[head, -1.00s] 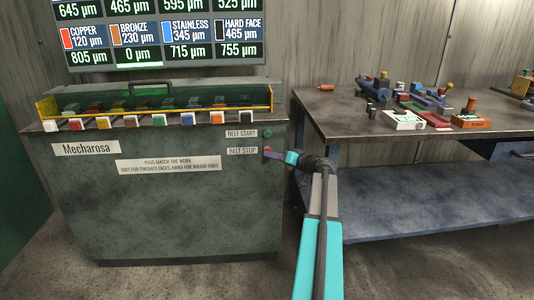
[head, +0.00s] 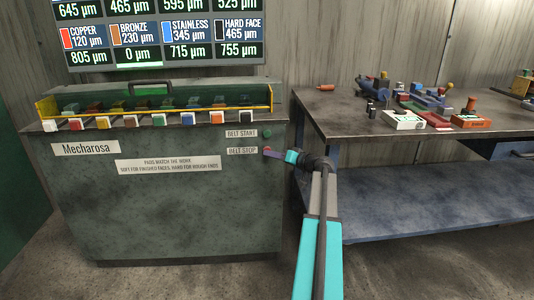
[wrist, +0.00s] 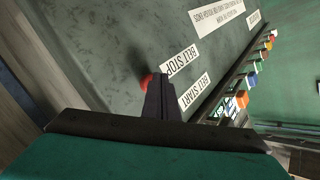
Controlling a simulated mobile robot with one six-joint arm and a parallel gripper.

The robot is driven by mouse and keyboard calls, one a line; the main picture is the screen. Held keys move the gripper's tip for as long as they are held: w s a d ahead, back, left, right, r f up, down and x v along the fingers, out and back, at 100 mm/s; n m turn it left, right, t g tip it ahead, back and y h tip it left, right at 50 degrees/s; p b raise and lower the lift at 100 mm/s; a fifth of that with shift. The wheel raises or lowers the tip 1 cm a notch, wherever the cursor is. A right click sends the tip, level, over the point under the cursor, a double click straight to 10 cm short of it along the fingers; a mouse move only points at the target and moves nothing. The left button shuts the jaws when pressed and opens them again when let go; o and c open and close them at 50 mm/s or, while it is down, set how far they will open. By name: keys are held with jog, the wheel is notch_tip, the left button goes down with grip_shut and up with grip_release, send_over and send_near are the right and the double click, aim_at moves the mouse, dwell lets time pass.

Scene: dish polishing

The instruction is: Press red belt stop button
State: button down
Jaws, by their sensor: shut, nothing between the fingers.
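The red belt stop button (wrist: 146,80) shows beside the "BELT STOP" label (wrist: 181,62) in the wrist view, partly hidden behind my fingers. In the head view it is a small red spot (head: 266,149) on the front of the green cabinet, right of its label. My gripper (head: 270,153) is shut and empty, its fingertips right at the button. In the wrist view the dark fingers (wrist: 158,80) overlap the button's edge. I cannot tell whether they touch it or whether it is pushed in.
The green belt start button (head: 267,132) sits just above. The cabinet (head: 170,220) carries a row of coloured blocks along its top under a yellow-framed cover. A workbench (head: 340,125) with tools and small boxes stands to the right. A display board (head: 160,35) hangs above.

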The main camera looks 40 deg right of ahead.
jog(key=shift+a, duration=0.1)
dwell(0.6)
jog(key=shift+s+a+b, duration=0.45)
jog(key=shift+s, duration=0.15)
jog(key=shift+s+a+b, duration=0.35)
jog(key=shift+s+a, duration=0.45)
jog(key=shift+s, duration=0.2)
jog(key=shift+s+a+b, duration=0.35)
jog(key=shift+s+a, duration=0.45)
jog(key=shift+s, duration=0.15)
